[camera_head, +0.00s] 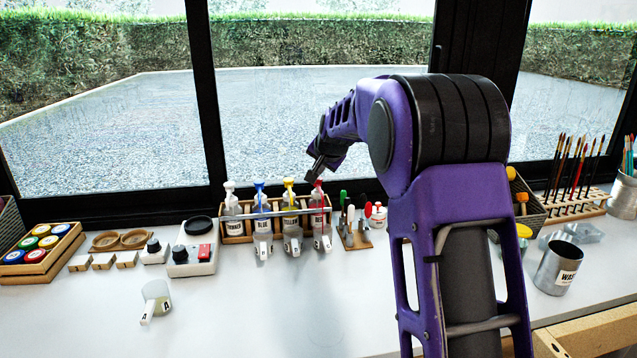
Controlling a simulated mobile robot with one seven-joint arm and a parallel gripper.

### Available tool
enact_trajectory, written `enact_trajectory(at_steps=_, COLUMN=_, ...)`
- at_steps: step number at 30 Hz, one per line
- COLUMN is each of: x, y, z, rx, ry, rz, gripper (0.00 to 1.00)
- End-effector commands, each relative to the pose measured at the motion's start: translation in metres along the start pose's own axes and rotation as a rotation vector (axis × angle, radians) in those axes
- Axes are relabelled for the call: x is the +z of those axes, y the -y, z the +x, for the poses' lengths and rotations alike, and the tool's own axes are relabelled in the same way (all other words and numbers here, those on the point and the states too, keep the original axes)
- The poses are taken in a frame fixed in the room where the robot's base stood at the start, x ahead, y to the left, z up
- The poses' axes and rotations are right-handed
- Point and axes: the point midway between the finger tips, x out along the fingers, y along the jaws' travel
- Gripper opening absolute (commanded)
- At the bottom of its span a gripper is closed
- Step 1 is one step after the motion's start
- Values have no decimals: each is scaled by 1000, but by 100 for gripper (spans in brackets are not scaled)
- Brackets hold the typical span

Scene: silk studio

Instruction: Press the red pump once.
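The red pump (319,187) is a red pump head on a clear bottle at the right end of a wooden rack (234,228) at the back of the table. A small cup (322,243) stands in front of its bottle. My gripper (313,178) is just above the red pump's head, pointing down. Its fingertips are small and dark, and I cannot tell whether they touch the pump or whether they are open or shut.
The yellow pump (289,184), blue pump (259,187) and white pump (230,187) stand left of the red one. Brush-like tools (343,199) stand close on the right. A metal can (557,268) is farther right. The front middle table (250,315) is clear.

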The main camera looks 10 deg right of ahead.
Motion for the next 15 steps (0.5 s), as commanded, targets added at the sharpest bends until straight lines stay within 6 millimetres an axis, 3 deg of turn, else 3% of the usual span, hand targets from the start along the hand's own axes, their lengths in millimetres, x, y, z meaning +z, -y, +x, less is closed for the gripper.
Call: enact_trajectory(at_steps=15, x=5, y=-4, z=6, rx=2, ry=4, rz=0, gripper=0)
